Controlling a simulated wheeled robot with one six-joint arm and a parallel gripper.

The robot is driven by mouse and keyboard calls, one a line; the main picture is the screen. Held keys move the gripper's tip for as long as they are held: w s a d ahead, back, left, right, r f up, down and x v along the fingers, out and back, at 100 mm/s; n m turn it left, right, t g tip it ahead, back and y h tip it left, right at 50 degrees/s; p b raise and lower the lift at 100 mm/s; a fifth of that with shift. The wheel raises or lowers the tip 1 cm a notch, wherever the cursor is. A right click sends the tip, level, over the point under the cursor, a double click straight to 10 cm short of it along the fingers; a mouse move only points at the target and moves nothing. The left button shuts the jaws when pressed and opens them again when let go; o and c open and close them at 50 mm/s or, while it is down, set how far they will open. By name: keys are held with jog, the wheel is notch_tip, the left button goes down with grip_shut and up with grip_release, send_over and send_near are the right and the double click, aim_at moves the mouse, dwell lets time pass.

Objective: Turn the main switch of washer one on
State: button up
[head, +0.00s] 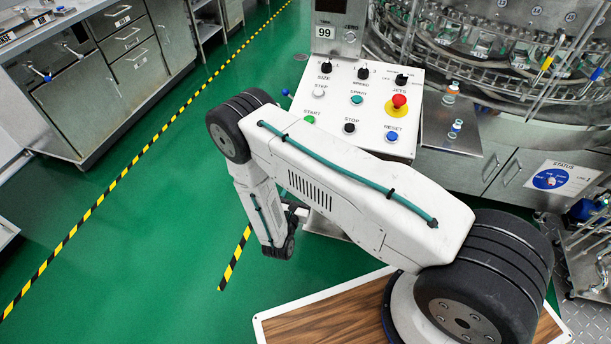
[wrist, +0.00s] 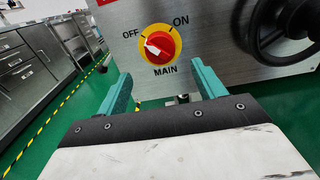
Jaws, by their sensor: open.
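The main switch (wrist: 160,45) is a red knob with a white pointer on a yellow disc, on a steel panel in the wrist view. Its labels read OFF at upper left, ON at upper right and MAIN below. The white pointer is toward the upper left, on the OFF side. My gripper (wrist: 165,80) is open, its two teal fingers apart on either side below the switch, with nothing seen between them. The fingers appear short of the knob. In the head view my arm hides the place where the gripper works, and the switch does not show.
A black handwheel (wrist: 285,35) sits right of the switch. A control panel (head: 408,78) with knobs and buttons, including a red emergency stop (head: 399,101), stands behind my arm. Steel drawers (head: 125,50) stand at left. Green floor (head: 150,190) with striped tape is clear.

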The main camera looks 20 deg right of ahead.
jog(key=x, duration=0.7)
jog(key=shift+w+d, duration=0.1)
jog(key=shift+d, duration=0.05)
jog(key=c, duration=1)
